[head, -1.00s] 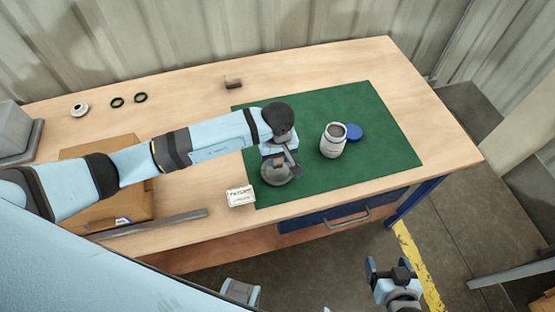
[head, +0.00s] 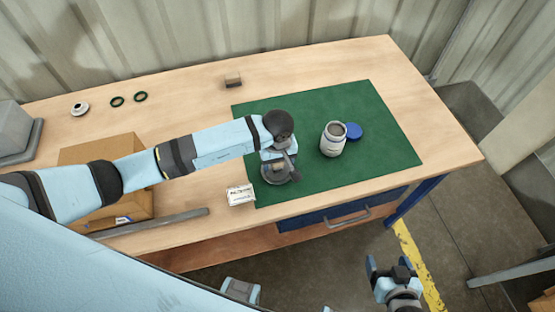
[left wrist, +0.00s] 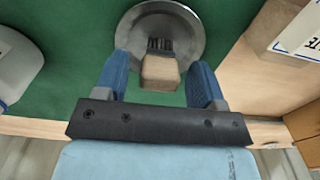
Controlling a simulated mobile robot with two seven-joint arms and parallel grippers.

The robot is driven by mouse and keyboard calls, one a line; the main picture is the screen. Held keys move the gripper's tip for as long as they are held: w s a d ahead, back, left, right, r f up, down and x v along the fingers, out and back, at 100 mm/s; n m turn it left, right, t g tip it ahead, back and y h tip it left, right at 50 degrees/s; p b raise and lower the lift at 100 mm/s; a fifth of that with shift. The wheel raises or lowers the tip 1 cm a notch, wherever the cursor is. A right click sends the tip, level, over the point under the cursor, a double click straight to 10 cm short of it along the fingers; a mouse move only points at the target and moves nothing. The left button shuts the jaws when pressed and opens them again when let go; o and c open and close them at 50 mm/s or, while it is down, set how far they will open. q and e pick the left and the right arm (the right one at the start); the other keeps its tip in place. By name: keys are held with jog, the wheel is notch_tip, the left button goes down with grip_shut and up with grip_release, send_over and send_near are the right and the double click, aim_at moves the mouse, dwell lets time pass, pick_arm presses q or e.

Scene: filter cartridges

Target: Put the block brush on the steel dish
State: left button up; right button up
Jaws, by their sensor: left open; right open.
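The steel dish (head: 273,181) lies on the green mat near its front left. In the left wrist view it is a round grey dish (left wrist: 190,28). The block brush (left wrist: 160,72), a tan block with dark bristles, is over the dish in that view and seems to lie on it. It is partly hidden under my arm in the head view. My left gripper (head: 282,170) is open at the dish. Its blue fingers (left wrist: 158,85) stand on either side of the brush, with a visible gap on the left. My right gripper (head: 388,268) is open and empty, off the table's front.
A small white labelled box (head: 240,195) is left of the dish. A cardboard box (head: 95,152) lies under my left arm. A brown block (head: 233,80) and black rings are farther back.

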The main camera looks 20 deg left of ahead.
pick_arm(q)
notch_tip(320, 180, up, 12)
jog(key=b, duration=0.2)
dwell(0.6)
jog(key=shift+s, duration=0.1)
